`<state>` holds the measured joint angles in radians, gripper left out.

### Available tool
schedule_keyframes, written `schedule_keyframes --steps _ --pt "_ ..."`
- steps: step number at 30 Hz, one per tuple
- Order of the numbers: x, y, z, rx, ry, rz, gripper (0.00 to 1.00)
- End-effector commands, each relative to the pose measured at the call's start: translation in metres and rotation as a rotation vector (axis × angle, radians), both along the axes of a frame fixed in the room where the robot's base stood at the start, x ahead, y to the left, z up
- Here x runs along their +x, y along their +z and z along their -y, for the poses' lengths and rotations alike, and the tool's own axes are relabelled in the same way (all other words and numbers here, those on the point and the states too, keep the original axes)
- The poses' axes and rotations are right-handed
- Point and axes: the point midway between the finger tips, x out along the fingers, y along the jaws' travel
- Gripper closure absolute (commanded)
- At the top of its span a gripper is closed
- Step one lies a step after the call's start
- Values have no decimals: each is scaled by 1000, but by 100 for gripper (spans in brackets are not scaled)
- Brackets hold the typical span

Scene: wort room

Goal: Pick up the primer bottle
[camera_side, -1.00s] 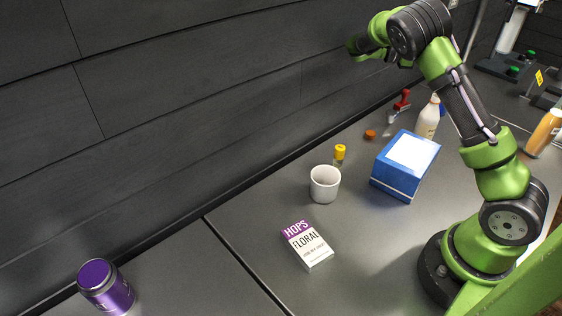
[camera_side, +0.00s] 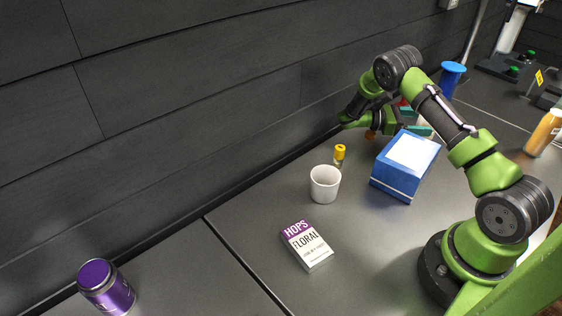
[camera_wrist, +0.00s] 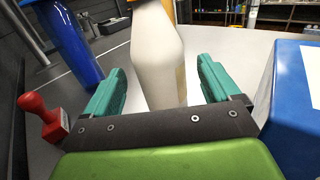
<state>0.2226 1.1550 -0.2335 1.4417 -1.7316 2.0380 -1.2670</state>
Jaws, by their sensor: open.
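A cream-white bottle (camera_wrist: 158,60), which I take to be the primer bottle, stands between the two teal fingers of my gripper (camera_wrist: 161,70) in the wrist view. The fingers are open, with a visible gap on each side of the bottle. Its top is cut off by the frame edge and its label is not readable. In the side view my gripper (camera_side: 418,130) is low behind the blue box, and the bottle is mostly hidden by my arm.
A blue box (camera_side: 398,172) stands close by my gripper, at right in the wrist view (camera_wrist: 295,110). A red-handled stamp (camera_wrist: 42,115) and a blue cylinder (camera_wrist: 70,45) are on the left.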

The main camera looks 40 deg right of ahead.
Motion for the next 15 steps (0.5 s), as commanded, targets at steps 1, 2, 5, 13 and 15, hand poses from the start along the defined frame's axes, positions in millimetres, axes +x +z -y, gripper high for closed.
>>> schedule_keyframes --steps 1,2,5,13,15 --pt "-3 -1 3 1 -3 -1 11" --pt "-5 -1 5 1 -4 1 11" --pt "-17 0 16 1 -7 -1 11" --pt "-36 0 34 1 -2 1 11" --pt "-36 0 34 1 0 1 11"
